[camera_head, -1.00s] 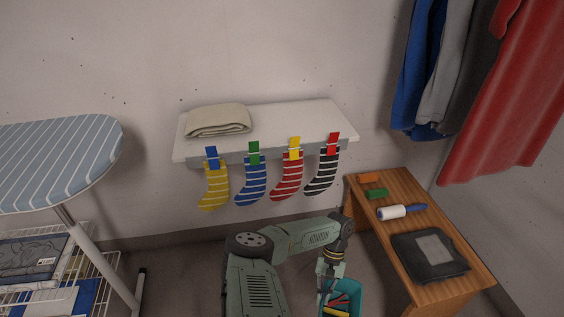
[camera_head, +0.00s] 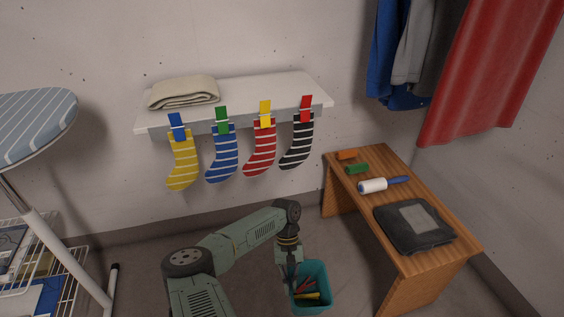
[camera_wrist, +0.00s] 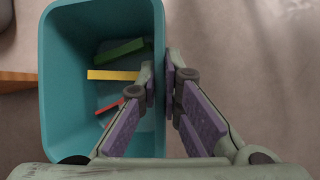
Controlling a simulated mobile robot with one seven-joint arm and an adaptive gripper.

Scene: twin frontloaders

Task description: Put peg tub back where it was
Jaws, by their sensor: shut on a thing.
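The peg tub (camera_head: 321,278) is a teal open-topped bin, low in the head view and left of the wooden bench. It also fills the left of the wrist view (camera_wrist: 53,95). Several coloured pegs lie inside it; green (camera_wrist: 120,52), yellow (camera_wrist: 113,75) and red ones show. My gripper (camera_head: 292,282) is shut on the tub's wall, with one finger inside and one outside; in the wrist view the fingertips (camera_wrist: 166,85) pinch the right rim. The tub hangs roughly upright beside the bench. Its underside is hidden.
The wooden bench (camera_head: 440,256) carries an orange block (camera_head: 347,155), a green block (camera_head: 357,169), a lint roller (camera_head: 373,186) and a dark folded cloth (camera_head: 414,226). A white shelf (camera_head: 262,88) holds a folded towel (camera_head: 184,92), with striped socks pegged along its front. An ironing board (camera_head: 38,120) stands left.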

